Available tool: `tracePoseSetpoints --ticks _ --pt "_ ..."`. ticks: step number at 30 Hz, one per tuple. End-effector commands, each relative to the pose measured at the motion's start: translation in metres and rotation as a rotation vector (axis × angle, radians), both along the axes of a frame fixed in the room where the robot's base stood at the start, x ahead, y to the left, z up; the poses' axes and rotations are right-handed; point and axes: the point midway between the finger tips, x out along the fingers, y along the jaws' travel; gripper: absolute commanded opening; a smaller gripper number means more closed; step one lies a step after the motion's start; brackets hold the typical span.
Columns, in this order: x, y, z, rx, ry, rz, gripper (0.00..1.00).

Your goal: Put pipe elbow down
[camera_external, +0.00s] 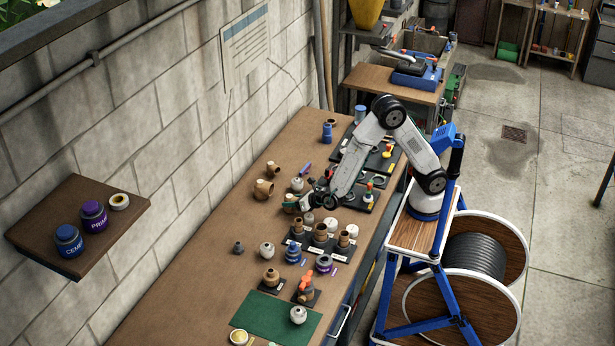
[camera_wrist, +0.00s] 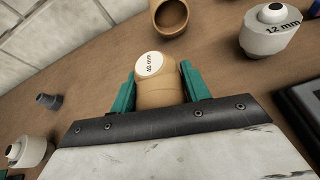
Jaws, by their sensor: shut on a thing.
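A tan pipe elbow (camera_wrist: 158,92) with a white "40 mm" label sits between the two green fingers of my gripper (camera_wrist: 161,90) in the wrist view. My gripper is shut on it, with one finger on each side.
Brown fittings (camera_external: 320,233) stand on dark bases near my gripper. A green mat (camera_external: 262,313) lies nearer the camera. Bare bench lies along the wall.

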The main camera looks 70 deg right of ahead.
Motion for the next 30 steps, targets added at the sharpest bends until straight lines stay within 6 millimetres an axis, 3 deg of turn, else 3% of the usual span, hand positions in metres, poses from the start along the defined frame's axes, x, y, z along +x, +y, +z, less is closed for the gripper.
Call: tracePoseSetpoints --ticks 6,12,20,23,26,30 --pt "0.000 0.000 0.047 0.006 -0.007 0.001 0.16" --pt "0.000 0.000 0.079 0.004 -0.004 0.000 0.16" --pt "0.005 -0.009 0.089 0.001 0.000 -0.017 0.16" --pt "0.017 -0.032 0.083 -0.006 0.007 -0.061 0.16" --pt "0.040 -0.069 0.077 -0.004 0.011 -0.140 0.16" --pt "0.082 -0.134 0.073 0.009 0.010 -0.285 0.16"
